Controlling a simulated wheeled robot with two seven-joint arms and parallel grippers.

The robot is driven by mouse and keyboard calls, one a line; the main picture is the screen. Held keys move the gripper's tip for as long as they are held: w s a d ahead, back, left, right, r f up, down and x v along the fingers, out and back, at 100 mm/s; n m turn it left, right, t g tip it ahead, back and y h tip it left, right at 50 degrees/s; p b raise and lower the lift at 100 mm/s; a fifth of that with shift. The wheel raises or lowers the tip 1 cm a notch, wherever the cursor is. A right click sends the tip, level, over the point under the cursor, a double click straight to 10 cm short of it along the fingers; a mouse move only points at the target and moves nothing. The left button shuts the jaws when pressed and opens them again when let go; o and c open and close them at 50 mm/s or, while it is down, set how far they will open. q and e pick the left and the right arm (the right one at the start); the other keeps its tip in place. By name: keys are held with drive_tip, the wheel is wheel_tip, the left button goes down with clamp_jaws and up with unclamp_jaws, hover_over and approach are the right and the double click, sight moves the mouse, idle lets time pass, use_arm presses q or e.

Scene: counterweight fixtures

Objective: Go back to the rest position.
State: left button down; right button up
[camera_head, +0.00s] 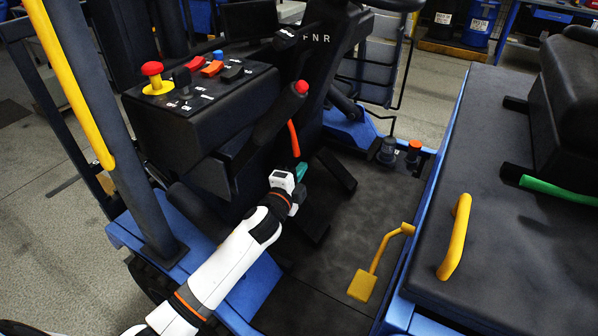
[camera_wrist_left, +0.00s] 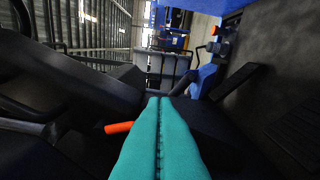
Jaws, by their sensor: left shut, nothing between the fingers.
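My left gripper (camera_head: 300,172) comes in from the lower left on a white and black arm and sits in the cab area. Its teal fingers also show in the left wrist view (camera_wrist_left: 159,108), pressed together with nothing between them. An orange lever (camera_head: 293,139) rises just beyond the fingertips in the head view. The same orange colour shows as a short bar (camera_wrist_left: 119,127) left of the fingers in the left wrist view. The fingers look apart from it. My right gripper is in neither view.
A black control box (camera_head: 190,120) with a red-topped yellow button (camera_head: 155,75) stands left of the gripper. A yellow pedal (camera_head: 363,284) is on the dark floor. A yellow handle (camera_head: 456,238) is on the black surface at right.

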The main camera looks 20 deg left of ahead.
use_arm(q)
drive_tip(key=shift+s, duration=0.3)
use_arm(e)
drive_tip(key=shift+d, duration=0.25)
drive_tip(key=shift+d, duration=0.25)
use_arm(q)
drive_tip(key=shift+a, duration=0.1)
